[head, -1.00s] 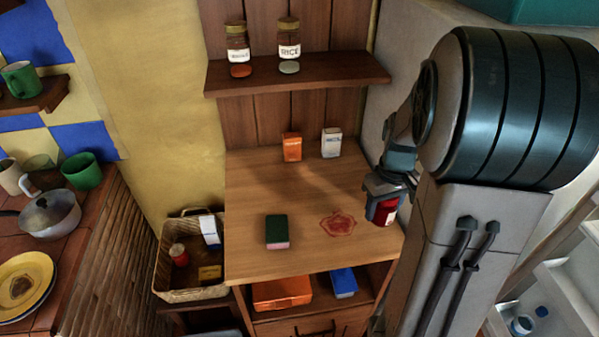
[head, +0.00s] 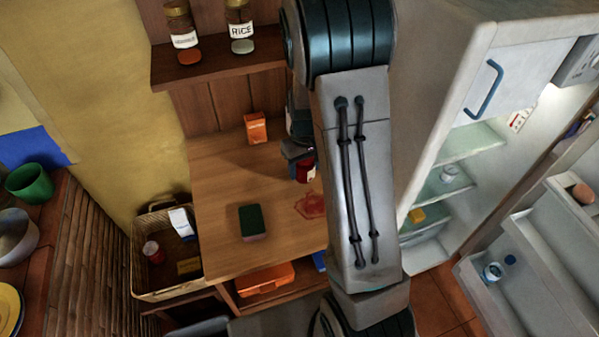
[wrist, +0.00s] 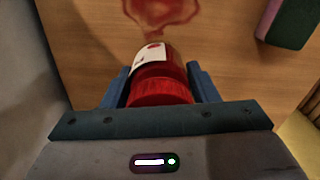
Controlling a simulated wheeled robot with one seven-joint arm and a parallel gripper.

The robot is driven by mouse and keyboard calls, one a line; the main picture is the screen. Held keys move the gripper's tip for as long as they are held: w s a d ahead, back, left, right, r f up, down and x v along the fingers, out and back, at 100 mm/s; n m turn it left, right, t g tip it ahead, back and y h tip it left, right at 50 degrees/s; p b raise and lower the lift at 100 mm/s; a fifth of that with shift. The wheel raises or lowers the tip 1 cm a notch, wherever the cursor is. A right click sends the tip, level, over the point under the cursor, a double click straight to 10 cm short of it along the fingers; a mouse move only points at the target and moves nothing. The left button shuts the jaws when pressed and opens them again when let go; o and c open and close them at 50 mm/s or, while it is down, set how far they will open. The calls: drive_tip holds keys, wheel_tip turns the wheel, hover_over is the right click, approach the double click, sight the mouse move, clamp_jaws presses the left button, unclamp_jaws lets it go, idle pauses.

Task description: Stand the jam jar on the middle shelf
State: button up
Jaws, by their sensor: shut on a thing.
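The jam jar is red with a white label and a red lid. It shows in the wrist view (wrist: 160,92) between the blue fingers of my gripper (wrist: 157,70), which is shut on it. In the head view the jar (head: 304,174) is partly hidden by my gripper and arm, above the wooden worktop. The open fridge stands at the right, with a top glass shelf (head: 470,143), a middle shelf (head: 435,188) holding a small jar (head: 449,173), and a lower shelf with a yellow block (head: 417,215).
The worktop (head: 225,185) holds a red jam stain (head: 311,206), a green-and-pink sponge (head: 252,222) and an orange box (head: 255,128). A wall shelf (head: 215,65) carries spice jars above it. The open fridge door (head: 530,285) extends at lower right. My arm hides part of the worktop.

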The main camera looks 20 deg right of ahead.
sight(300, 176)
drive_tip(key=shift+w+a+f, duration=0.3)
drive_tip(key=shift+w+a, duration=0.1)
drive_tip(key=shift+f+p, duration=0.55)
drive_tip(key=shift+f, duration=1.45)
drive_tip(key=shift+f, duration=0.15)
drive_tip(key=o, duration=0.8)
drive_tip(key=shift+f, duration=0.1)
drive_tip(key=o, duration=0.4)
drive_tip(key=shift+r, duration=0.2)
